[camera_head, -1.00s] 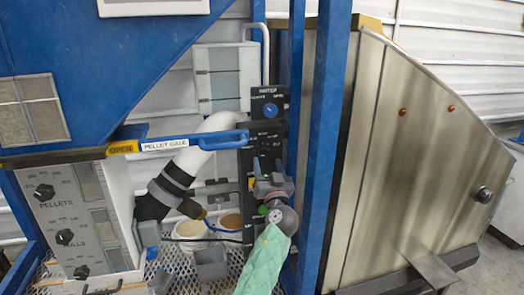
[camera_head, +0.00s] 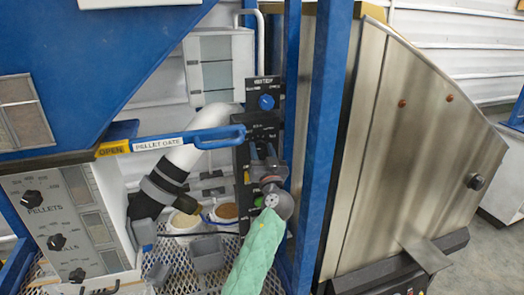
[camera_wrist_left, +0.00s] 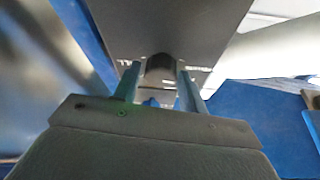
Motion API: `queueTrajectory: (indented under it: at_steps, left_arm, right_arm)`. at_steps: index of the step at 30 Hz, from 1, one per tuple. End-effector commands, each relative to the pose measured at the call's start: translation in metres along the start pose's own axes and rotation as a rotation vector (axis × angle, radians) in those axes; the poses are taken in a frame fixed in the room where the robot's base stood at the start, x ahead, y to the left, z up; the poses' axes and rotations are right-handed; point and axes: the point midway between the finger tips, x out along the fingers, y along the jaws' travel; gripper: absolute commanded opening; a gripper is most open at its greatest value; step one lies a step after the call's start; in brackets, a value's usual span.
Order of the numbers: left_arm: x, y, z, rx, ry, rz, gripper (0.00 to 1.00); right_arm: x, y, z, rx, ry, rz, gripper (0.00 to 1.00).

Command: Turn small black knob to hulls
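The black control panel (camera_head: 262,128) stands upright in the middle of the head view, with a blue knob (camera_head: 266,102) near its top. My left gripper (camera_head: 264,152) is in front of the panel below the blue knob, with my green-sleeved arm under it. In the left wrist view, a small black knob (camera_wrist_left: 161,64) sits on the dark panel face between the two fingertips of my left gripper (camera_wrist_left: 159,75). The fingers stand on either side of it, with a narrow gap showing. In the head view my gripper hides this knob. My right gripper is out of view.
A blue post (camera_head: 325,140) stands close to the right of the panel, before a steel hopper (camera_head: 405,150). A blue-handled pellet gate bar (camera_head: 190,139) reaches in from the left. A white control box (camera_head: 65,225) with several black knobs is at left.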

Motion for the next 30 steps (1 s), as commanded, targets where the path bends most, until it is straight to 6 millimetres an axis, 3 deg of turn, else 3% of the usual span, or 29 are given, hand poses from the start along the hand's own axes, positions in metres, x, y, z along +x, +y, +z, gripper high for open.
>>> queueTrajectory:
  at_steps: [1, 4, 19, 25, 30]
  left_arm:
    - [0.0, 0.0, 0.0, 0.0, 0.0, 0.0, 0.32]
    - [0.0, 0.0, 0.0, 0.0, 0.0, 0.0, 0.13]
    - [0.001, -0.001, -0.001, 0.126, 0.001, 0.053, 0.13]
    - [0.002, -0.003, -0.004, 0.27, 0.001, 0.113, 0.13]
    - [0.002, -0.003, -0.004, 0.396, 0.0, 0.165, 0.13]
  right_arm:
    - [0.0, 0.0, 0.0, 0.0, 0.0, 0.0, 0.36]
    - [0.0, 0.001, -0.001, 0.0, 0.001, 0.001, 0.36]
    - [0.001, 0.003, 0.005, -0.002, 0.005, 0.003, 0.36]
    - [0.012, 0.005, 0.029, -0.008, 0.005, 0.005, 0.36]
    - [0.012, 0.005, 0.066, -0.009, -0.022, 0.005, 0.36]
